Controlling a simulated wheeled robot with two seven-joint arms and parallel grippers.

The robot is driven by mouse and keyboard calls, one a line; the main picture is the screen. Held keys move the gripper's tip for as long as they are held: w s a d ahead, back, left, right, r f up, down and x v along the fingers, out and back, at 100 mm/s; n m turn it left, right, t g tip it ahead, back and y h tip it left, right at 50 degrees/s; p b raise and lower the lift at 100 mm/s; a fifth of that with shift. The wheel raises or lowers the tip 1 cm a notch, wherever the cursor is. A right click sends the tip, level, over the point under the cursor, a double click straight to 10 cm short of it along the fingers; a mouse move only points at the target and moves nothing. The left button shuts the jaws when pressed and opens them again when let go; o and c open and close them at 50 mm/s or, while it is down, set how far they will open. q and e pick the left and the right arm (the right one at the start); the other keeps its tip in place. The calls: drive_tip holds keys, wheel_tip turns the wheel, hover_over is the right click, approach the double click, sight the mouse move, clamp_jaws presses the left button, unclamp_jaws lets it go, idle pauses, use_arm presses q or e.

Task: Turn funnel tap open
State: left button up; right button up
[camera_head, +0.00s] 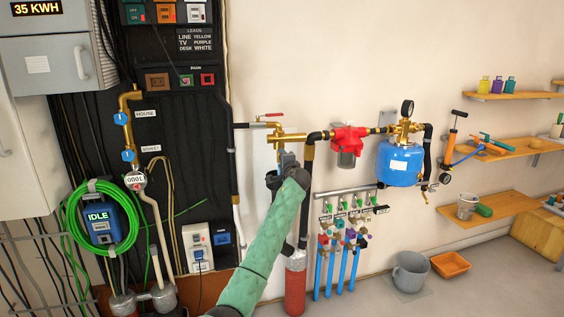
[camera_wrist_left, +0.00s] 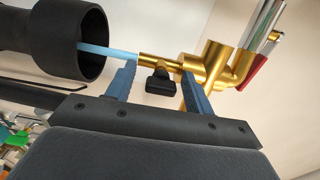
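In the left wrist view a brass pipe fitting (camera_wrist_left: 215,62) carries a small black tap handle (camera_wrist_left: 160,80). A wide black funnel-like cup (camera_wrist_left: 65,40) opens towards it, with a light blue tube between them. My left gripper (camera_wrist_left: 160,70) is open, with its blue fingers on either side of the black handle; I see a gap to each finger. In the head view my left gripper (camera_head: 285,158) is just below the brass pipe (camera_head: 287,137) on the wall, and my wrist hides the tap and funnel there. My right gripper is not in view.
A red-handled valve (camera_head: 271,115) sits above the brass pipe. To the right are a red filter (camera_head: 349,138) and a blue tank (camera_head: 400,163). A black panel (camera_head: 190,125) is on the left. A red cylinder (camera_head: 295,285) stands below.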

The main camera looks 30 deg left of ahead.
use_arm(q)
drive_tip(key=shift+d, duration=0.15)
drive_tip(key=v, duration=0.7)
drive_tip(key=shift+s+d+b, duration=0.15)
drive_tip(key=shift+s+b, duration=0.1)
drive_tip(key=shift+b, duration=0.15)
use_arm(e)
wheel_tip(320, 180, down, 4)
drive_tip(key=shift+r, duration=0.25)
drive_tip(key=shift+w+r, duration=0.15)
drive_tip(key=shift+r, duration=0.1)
